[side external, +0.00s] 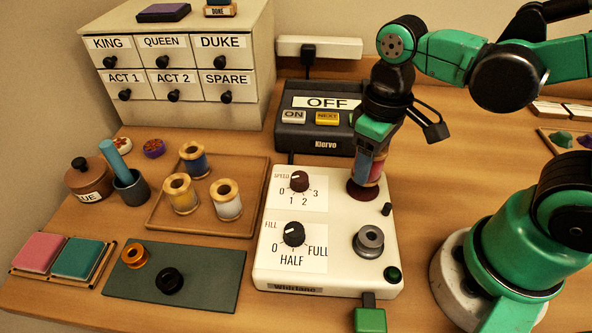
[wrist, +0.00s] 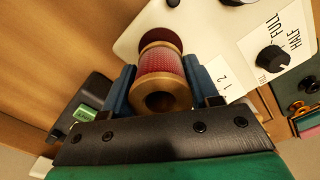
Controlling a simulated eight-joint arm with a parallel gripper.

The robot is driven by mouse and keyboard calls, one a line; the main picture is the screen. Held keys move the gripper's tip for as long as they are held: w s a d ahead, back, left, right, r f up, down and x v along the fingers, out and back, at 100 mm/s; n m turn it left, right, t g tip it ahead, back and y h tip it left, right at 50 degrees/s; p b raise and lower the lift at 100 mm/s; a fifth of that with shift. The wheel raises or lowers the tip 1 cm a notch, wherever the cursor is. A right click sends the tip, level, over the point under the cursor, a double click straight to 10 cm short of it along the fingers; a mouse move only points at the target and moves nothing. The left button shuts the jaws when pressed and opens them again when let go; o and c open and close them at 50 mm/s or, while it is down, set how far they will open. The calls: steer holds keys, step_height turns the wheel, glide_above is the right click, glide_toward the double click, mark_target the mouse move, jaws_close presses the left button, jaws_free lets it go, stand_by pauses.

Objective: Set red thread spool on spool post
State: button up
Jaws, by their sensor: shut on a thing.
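My gripper (side external: 372,160) is shut on the red thread spool (side external: 377,171), with one blue finger on each side of it. In the wrist view the spool (wrist: 161,66) has wooden ends and a dark centre hole, between the fingertips of my gripper (wrist: 163,82). The spool is upright over the dark red disc (side external: 363,192) on the white winder machine (side external: 340,205); the disc also shows in the wrist view (wrist: 160,37). The spool post itself is hidden. I cannot tell whether the spool touches the disc.
Behind is a dark box marked OFF (side external: 322,128). Left are a wooden tray (side external: 240,225) with several spools and a green mat (side external: 205,262).

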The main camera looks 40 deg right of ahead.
steer(key=shift+f, duration=0.7)
steer(key=shift+f, duration=0.55)
stand_by(0.8)
steer(key=o, duration=1)
step_height(320, 180, up, 11)
steer(key=shift+f, duration=0.1)
stand_by(0.4)
